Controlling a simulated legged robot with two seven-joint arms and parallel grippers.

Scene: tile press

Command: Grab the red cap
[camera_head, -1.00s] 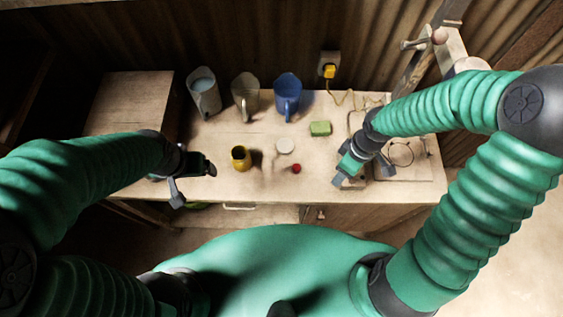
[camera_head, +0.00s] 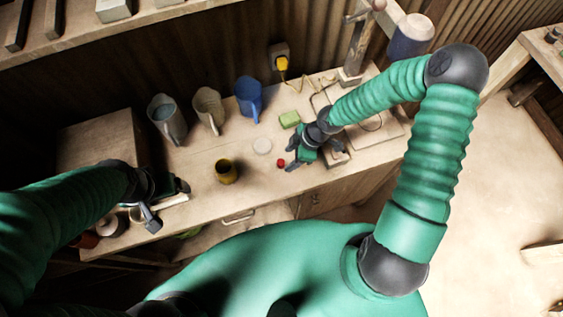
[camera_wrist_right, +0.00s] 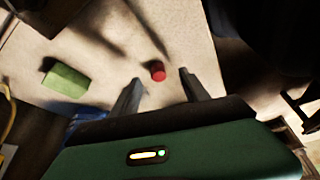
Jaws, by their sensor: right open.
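The small red cap (camera_head: 281,163) lies on the wooden worktop, right of the white disc. My right gripper (camera_head: 290,164) is just right of the cap in the head view. In the right wrist view the red cap (camera_wrist_right: 157,71) shows beyond and between the two fingertips of my right gripper (camera_wrist_right: 160,76), which stand apart with nothing held. I cannot tell how high the fingers are above the top. My left gripper (camera_head: 170,203) is over the left front of the worktop; its jaws are not clear.
A grey jug (camera_head: 167,119), a beige jug (camera_head: 208,109) and a blue jug (camera_head: 248,98) line the back. The worktop (camera_head: 200,160) between is clear.

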